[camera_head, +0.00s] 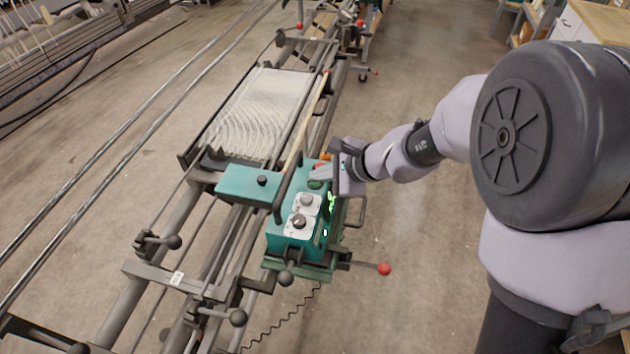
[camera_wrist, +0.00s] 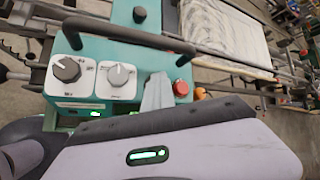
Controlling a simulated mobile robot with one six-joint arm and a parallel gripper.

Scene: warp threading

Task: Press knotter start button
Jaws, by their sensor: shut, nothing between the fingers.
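The teal knotter (camera_head: 283,240) sits on the rail frame, with its control panel facing up. A dark green button (camera_head: 315,184) shows on the panel just beside my gripper (camera_head: 314,173), whose grey fingers are shut and empty, low over the panel. A red button (camera_wrist: 181,88) and an orange one (camera_wrist: 200,93) are just right of the fingers (camera_wrist: 157,92) in the wrist view. The green button is not visible in the wrist view; my gripper covers that part. I cannot tell whether the fingertips touch the panel or a button.
Two dials on white plates, one grey (camera_wrist: 118,75) and one dark (camera_wrist: 66,68), stand beside the buttons. A dark bar handle (camera_wrist: 130,33) rises along the panel. White warp threads (camera_head: 262,113) lie beyond the knotter. Red-knobbed lever (camera_head: 384,268) juts right; floor there is open.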

